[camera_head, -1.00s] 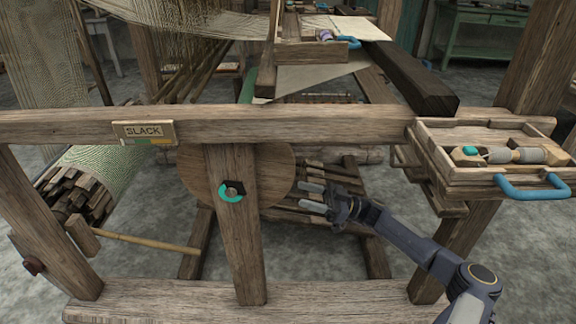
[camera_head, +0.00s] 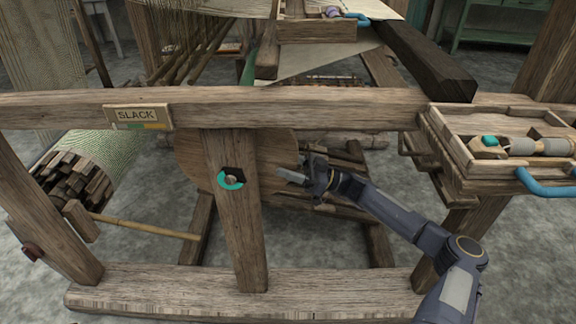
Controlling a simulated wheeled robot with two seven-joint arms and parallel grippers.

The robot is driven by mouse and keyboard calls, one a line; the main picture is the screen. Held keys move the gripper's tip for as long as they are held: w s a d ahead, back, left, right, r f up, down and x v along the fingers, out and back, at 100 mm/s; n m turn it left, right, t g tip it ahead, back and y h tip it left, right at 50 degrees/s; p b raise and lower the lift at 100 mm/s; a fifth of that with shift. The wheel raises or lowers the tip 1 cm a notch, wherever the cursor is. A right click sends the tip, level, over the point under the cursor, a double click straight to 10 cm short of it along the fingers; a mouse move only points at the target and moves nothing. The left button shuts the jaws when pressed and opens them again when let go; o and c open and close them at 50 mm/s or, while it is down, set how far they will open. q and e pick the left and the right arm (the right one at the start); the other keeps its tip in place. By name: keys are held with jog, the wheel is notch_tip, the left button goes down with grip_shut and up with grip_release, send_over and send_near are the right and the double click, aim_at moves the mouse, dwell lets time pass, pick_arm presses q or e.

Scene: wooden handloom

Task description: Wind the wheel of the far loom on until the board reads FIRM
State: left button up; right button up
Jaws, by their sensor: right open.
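The board (camera_head: 138,115) on the loom's front beam reads SLACK, above a strip that runs from green to orange. The round wooden wheel (camera_head: 277,160) stands behind the upright post, which hides its middle. My left gripper is not in view.
A wooden tray (camera_head: 470,180) with a blue handle (camera_head: 545,186) holds a shuttle (camera_head: 530,146) at the right. A mallet-like lever (camera_head: 140,225) slopes at the lower left. The front beam (camera_head: 330,108) and bottom beam (camera_head: 330,292) bound the space around my right arm.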

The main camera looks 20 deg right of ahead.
aim_at(290, 153)
grip_shut()
jog(key=shift+s+d+r+g+h+p, duration=0.15)
jog(key=shift+r+h+p, duration=0.2)
jog(key=shift+r+h, duration=0.35)
jog(key=shift+w+d+r+g+h+p, duration=0.15)
jog(key=shift+r+h+p, duration=0.15)
jog(key=shift+r+h, duration=0.35)
jog(key=shift+s+r+h, duration=0.1)
jog(key=shift+r+h, duration=0.35)
jog(key=shift+r, duration=0.25)
grip_release()
